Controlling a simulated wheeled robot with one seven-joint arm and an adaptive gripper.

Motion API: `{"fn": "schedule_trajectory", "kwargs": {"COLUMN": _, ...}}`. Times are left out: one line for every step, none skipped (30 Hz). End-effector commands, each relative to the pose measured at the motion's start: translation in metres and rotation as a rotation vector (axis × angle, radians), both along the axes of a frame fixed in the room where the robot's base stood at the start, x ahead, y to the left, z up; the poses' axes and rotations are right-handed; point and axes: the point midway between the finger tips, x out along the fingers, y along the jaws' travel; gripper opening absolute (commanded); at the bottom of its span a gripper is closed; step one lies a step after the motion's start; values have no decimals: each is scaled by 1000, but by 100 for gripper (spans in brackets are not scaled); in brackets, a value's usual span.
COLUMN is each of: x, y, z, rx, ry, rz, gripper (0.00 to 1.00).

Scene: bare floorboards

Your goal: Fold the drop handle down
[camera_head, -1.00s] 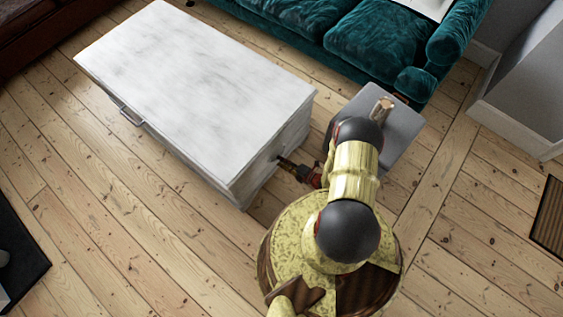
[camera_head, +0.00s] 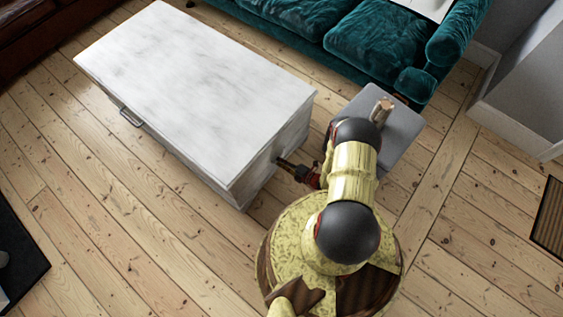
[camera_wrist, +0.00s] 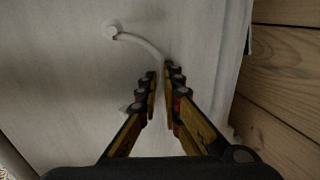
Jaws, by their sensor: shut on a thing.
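A white chest (camera_head: 195,85) stands on the floor. My gripper (camera_head: 279,161) is at its near right end face. In the wrist view, a pale drop handle (camera_wrist: 138,41) curves out from a round mount (camera_wrist: 110,32) on the chest's pale face. The far part of the handle runs between the fingertips of my gripper (camera_wrist: 161,76), which is shut on it. A second pale mount shows partly behind the left finger. The handle's end beyond the fingers is hidden. In the head view the handle is too small to make out.
Another handle (camera_head: 131,117) is on the chest's long left side. A teal sofa (camera_head: 370,45) stands behind the chest, with a small grey table (camera_head: 403,130) beside my arm. Bare floorboards (camera_head: 120,215) lie open to the left and front.

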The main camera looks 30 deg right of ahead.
Motion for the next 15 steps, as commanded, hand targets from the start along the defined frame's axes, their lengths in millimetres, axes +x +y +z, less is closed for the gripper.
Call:
{"fn": "schedule_trajectory", "kwargs": {"x": 0, "y": 0, "z": 0, "rx": 0, "ry": 1, "rz": 0, "gripper": 0}}
{"fn": "schedule_trajectory", "kwargs": {"x": 0, "y": 0, "z": 0, "rx": 0, "ry": 1, "rz": 0, "gripper": 0}}
{"fn": "schedule_trajectory", "kwargs": {"x": 0, "y": 0, "z": 0, "rx": 0, "ry": 1, "rz": 0, "gripper": 0}}
{"fn": "schedule_trajectory", "kwargs": {"x": 0, "y": 0, "z": 0, "rx": 0, "ry": 1, "rz": 0, "gripper": 0}}
{"fn": "schedule_trajectory", "kwargs": {"x": 0, "y": 0, "z": 0, "rx": 0, "ry": 1, "rz": 0, "gripper": 0}}
{"fn": "schedule_trajectory", "kwargs": {"x": 0, "y": 0, "z": 0, "rx": 0, "ry": 1, "rz": 0, "gripper": 0}}
{"fn": "schedule_trajectory", "kwargs": {"x": 0, "y": 0, "z": 0, "rx": 0, "ry": 0, "rz": 0, "gripper": 0}}
{"fn": "schedule_trajectory", "kwargs": {"x": 0, "y": 0, "z": -1, "rx": 2, "ry": -2, "rz": 0, "gripper": 0}}
{"fn": "schedule_trajectory", "kwargs": {"x": 0, "y": 0, "z": -1, "rx": 4, "ry": -7, "rz": 0, "gripper": 0}}
{"fn": "schedule_trajectory", "kwargs": {"x": 0, "y": 1, "z": -2, "rx": 6, "ry": -13, "rz": 0, "gripper": 0}}
{"fn": "schedule_trajectory", "kwargs": {"x": 1, "y": 1, "z": -3, "rx": 8, "ry": -21, "rz": -1, "gripper": 0}}
{"fn": "schedule_trajectory", "kwargs": {"x": 2, "y": 1, "z": -3, "rx": 12, "ry": -35, "rz": -1, "gripper": 0}}
{"fn": "schedule_trajectory", "kwargs": {"x": 2, "y": 1, "z": -3, "rx": 16, "ry": -46, "rz": -1, "gripper": 0}}
{"fn": "schedule_trajectory", "kwargs": {"x": 2, "y": 1, "z": -4, "rx": 21, "ry": -55, "rz": -1, "gripper": 0}}
{"fn": "schedule_trajectory", "kwargs": {"x": 3, "y": 1, "z": -4, "rx": 25, "ry": -70, "rz": -1, "gripper": 0}}
